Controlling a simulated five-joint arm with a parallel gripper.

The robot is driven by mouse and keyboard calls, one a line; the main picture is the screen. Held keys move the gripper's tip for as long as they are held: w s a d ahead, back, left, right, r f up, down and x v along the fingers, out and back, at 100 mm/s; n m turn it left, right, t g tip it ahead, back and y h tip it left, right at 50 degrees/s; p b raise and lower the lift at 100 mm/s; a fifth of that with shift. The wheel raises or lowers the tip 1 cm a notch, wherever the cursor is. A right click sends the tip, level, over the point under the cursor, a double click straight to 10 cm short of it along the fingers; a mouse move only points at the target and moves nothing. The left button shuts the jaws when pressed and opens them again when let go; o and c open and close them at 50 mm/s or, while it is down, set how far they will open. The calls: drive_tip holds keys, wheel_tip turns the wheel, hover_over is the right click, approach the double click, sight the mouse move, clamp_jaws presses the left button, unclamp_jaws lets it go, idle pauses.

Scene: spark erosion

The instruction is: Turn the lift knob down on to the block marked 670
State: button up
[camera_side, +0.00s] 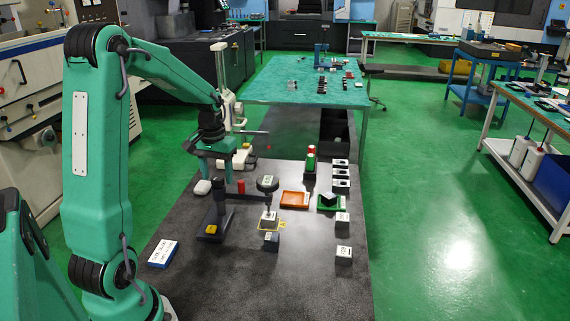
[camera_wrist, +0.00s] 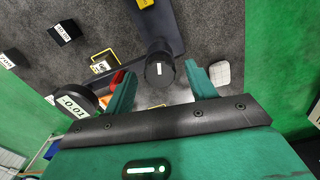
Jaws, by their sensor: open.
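A dark measuring stand (camera_side: 212,228) has a column and a side arm carrying a round dial (camera_side: 268,183). The dial reads about -0.01 in the wrist view (camera_wrist: 72,105). Below it, a pale block (camera_side: 268,218) sits inside a yellow outline; its marking is unreadable, so I cannot confirm 670. A black round knob with a small white mark (camera_wrist: 160,68), apparently the lift knob, tops the column. My gripper (camera_side: 221,164) is open above the column. In the wrist view the knob lies between and beyond the fingers (camera_wrist: 160,88), with visible gaps to both.
An orange tray (camera_side: 295,193) and a green tray (camera_side: 319,205) stand right of the dial. Labelled blocks (camera_side: 342,221) (camera_side: 344,254) sit farther right, another dark block (camera_side: 271,240) in front. A blue-white box (camera_side: 162,253) lies left. The front centre is clear.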

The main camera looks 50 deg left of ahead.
sight(219, 178)
drive_tip(key=shift+r, duration=3.75)
drive_tip(key=shift+d+r, duration=0.2)
drive_tip(key=shift+d, duration=0.25)
drive_tip(key=s+d+r+m+t, duration=0.1)
drive_tip(key=s+d, duration=0.4)
drive_tip(key=d, duration=0.6)
drive_tip(key=s+d+r+m+t, duration=0.2)
drive_tip(key=s+d+m+t, duration=0.2)
drive_tip(key=d, duration=0.8)
drive_tip(key=shift+s+r+m+t, duration=0.3)
drive_tip(key=shift+s+m, duration=0.25)
drive_tip(key=shift+m, duration=0.55)
drive_tip(key=shift+d, duration=0.1)
